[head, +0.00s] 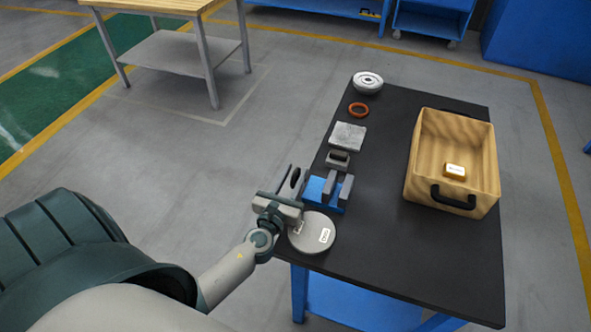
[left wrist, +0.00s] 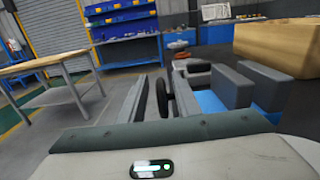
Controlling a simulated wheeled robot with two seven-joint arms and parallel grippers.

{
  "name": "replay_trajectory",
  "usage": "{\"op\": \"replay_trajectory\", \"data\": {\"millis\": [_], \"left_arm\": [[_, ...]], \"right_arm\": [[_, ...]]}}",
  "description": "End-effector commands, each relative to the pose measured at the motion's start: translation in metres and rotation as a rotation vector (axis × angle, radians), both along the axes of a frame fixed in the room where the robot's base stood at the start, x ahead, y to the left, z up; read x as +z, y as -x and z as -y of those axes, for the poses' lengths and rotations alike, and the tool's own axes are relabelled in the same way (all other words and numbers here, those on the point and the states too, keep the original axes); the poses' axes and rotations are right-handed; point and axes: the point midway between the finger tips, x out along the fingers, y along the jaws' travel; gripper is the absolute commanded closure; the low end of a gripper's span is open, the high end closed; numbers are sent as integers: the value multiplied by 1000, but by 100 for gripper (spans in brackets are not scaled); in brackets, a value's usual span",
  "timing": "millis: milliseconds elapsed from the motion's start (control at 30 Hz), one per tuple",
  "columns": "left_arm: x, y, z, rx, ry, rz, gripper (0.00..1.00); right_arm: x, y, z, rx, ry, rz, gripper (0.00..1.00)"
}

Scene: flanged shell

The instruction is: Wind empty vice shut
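The vice (head: 316,190) stands near the left edge of the dark table. It has a blue body and two upright grey jaws with an empty gap between them. In the left wrist view its grey jaws (left wrist: 232,85) are at the right, over blue. My left gripper (head: 291,181) is beside the vice, on its left. Its two fingers (left wrist: 158,98) are apart in the left wrist view, with a dark, rounded handle-like part (left wrist: 162,97) between them, nearer the right finger. I see a gap at the left finger. My right gripper is not in view.
A grey disc with a label (head: 311,233) lies in front of the vice, close to my left gripper. Behind are a small grey block (head: 338,160), a grey plate (head: 348,136), an orange ring (head: 358,110) and a pale flanged part (head: 367,82). A wooden crate (head: 425,150) stands right.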

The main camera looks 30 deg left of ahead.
Motion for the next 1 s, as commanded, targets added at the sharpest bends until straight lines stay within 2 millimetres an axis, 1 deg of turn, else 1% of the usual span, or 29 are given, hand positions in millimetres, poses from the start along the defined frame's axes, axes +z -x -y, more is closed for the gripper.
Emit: {"op": "replay_trajectory", "data": {"millis": [33, 167, 467, 600, 833, 1000], "left_arm": [[1, -4, -1, 0, -1, 0, 70], [0, -10, -2, 0, 0, 0, 70], [0, -11, -3, 0, 0, 0, 70], [0, -11, -3, 0, 0, 0, 100], [0, -11, -3, 0, 0, -1, 100], [2, -11, -3, 0, 3, -11, 100]], "right_arm": [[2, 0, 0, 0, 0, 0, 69], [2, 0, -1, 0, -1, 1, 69], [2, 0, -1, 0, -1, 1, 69], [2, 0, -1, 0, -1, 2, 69], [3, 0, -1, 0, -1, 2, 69], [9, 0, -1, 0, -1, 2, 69]]}}
